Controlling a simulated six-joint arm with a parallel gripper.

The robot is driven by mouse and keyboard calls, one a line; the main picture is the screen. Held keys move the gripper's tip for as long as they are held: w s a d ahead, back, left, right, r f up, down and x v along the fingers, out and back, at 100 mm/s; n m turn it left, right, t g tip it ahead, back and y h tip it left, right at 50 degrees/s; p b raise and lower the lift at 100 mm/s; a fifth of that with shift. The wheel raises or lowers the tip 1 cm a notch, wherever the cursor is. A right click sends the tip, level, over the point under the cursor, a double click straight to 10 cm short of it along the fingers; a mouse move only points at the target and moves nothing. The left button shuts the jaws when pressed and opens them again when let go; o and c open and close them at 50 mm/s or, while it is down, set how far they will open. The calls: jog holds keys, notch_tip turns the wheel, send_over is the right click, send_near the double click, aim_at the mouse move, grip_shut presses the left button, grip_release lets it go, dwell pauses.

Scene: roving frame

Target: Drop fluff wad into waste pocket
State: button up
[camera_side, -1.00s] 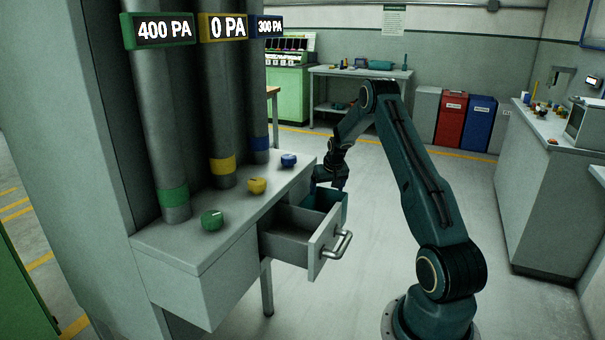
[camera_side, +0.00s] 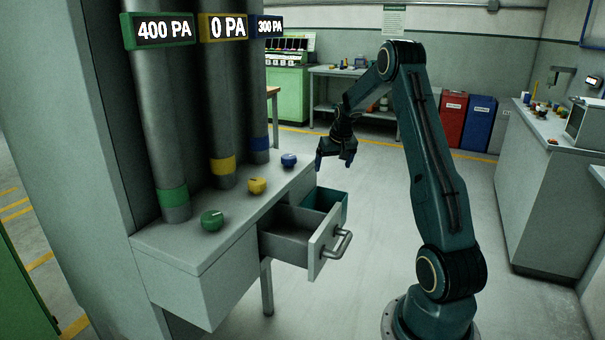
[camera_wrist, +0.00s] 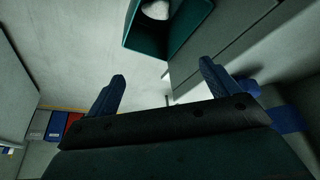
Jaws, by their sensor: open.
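The waste pocket is a teal box (camera_side: 329,203) fixed at the far side of the open drawer; it also shows at the top of the wrist view (camera_wrist: 133,38). A pale rounded wad, the fluff wad (camera_wrist: 156,9), lies inside the teal pocket in the wrist view, partly cut by the frame edge. In the side view the wad is hidden by the pocket's walls. My gripper (camera_side: 335,164) is above the pocket with its fingers apart. The two blue fingers of my gripper (camera_wrist: 160,95) are spread with nothing between them in the wrist view.
The grey drawer (camera_side: 329,249) stands open with its handle toward the front. Green (camera_side: 212,220), yellow (camera_side: 257,186) and blue (camera_side: 288,160) knobs sit on the bench top beside upright pipes. Displays read 400, 0 and 300 PA.

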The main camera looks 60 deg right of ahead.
jog(key=shift+s+a+r, duration=0.15)
jog(key=shift+a+r, duration=0.05)
jog(key=shift+r, duration=0.25)
jog(key=a+r+n, duration=0.1)
jog(key=a+r, duration=0.4)
jog(key=a, duration=0.4)
jog(key=a+r+n+t+y, duration=0.1)
jog(key=a+r+n, duration=0.1)
jog(key=a+r, duration=0.45)
jog(key=a+r+n, duration=0.1)
jog(key=a+r, duration=0.2)
jog(key=a, duration=0.7)
jog(key=s+a+n+t+y, duration=0.1)
jog(key=s+a+n, duration=0.4)
jog(key=s+a, duration=1.2)
jog(key=a+y, duration=0.1)
jog(key=a, duration=0.1)
jog(key=shift+s+a+n+t, duration=0.3)
jog(key=shift+s+a, duration=0.05)
jog(key=shift+a, duration=0.05)
